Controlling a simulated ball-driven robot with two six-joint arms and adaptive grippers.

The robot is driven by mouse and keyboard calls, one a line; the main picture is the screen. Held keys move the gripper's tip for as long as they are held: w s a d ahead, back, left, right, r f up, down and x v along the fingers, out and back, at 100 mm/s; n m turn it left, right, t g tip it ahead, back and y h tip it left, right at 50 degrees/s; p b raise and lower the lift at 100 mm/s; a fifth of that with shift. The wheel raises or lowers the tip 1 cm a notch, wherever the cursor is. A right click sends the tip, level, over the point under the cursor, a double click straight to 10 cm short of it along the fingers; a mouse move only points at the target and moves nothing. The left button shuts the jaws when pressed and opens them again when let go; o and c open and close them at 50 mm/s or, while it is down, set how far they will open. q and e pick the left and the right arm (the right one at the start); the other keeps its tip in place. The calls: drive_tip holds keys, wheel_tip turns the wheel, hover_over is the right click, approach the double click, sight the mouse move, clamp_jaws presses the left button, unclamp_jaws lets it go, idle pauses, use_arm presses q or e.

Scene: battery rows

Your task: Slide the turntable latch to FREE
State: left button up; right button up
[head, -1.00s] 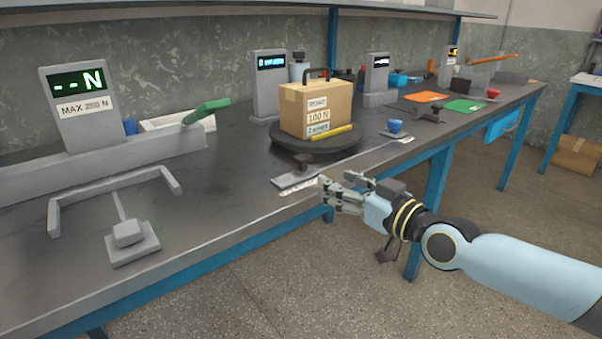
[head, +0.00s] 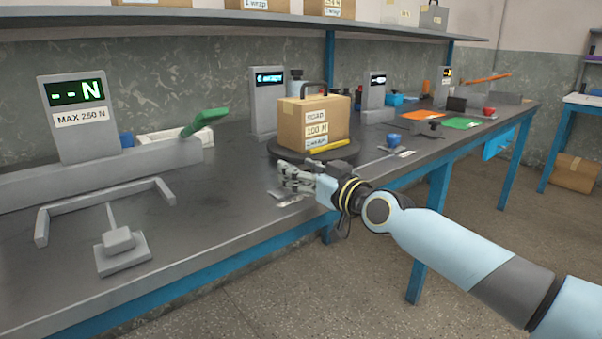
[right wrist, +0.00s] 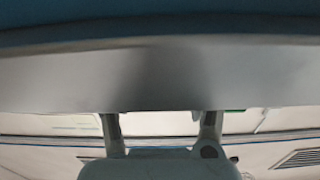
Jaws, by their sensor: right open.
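The turntable (head: 273,152) is a dark round disc on the bench with a cardboard box (head: 313,122) marked 100 N on it. The latch's grey base plate (head: 284,197) lies at the bench's front edge, before the turntable. My right gripper (head: 283,178) is open, over the latch in the head view, and hides its black knob and most of its plate. Contact with the knob cannot be told. The right wrist view shows two spread fingers (right wrist: 160,120) and a blurred grey band, but no latch. My left gripper is not in view.
A yellow rod (head: 328,146) lies by the box on the turntable. A grey gauge (head: 77,118) with a U-shaped bar (head: 110,195) and a small block stands at the left. Bare bench lies left of my gripper.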

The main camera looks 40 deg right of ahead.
sight(282, 191)
clamp_jaws()
drive_tip(key=shift+a, duration=0.1)
idle(0.3)
drive_tip(key=a+p, duration=0.1)
drive_tip(key=a, duration=0.3)
drive_tip(key=shift+s, duration=0.15)
drive_tip(key=shift+a, duration=0.35)
unclamp_jaws()
